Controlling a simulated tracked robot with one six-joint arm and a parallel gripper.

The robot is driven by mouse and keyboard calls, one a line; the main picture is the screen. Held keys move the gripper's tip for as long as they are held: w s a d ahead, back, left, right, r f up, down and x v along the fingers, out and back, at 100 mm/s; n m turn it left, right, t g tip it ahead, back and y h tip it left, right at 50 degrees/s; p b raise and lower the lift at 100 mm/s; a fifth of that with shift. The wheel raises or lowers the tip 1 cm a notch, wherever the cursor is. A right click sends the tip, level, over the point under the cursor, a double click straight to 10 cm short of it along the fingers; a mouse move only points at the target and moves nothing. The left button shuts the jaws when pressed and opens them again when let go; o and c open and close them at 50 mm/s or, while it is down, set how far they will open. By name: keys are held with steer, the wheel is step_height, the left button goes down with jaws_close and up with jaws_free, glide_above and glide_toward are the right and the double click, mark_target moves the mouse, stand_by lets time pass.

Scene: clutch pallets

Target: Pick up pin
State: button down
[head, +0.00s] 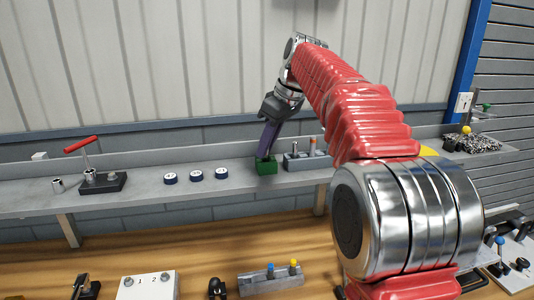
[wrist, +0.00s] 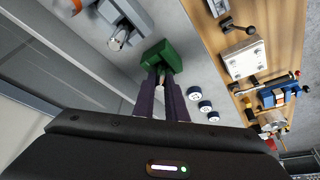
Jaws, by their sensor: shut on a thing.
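My gripper (head: 264,152) points down at the green block (head: 266,167) on the grey shelf, its dark purple fingers at the block's top. In the wrist view my gripper (wrist: 160,78) is shut on a small pale pin (wrist: 161,71) at the green block (wrist: 174,54). Most of the pin is hidden between the fingers, and I cannot tell whether its lower end is inside the block.
A grey block (head: 306,163) with upright pins stands close to the right of the green block. Several round dark-rimmed discs (head: 196,175) lie to the left. A red-handled fixture (head: 103,184) stands farther left. A wooden bench (head: 205,245) lies below.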

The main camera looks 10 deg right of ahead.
steer(key=shift+r, duration=0.2)
steer(key=shift+r, duration=4.8)
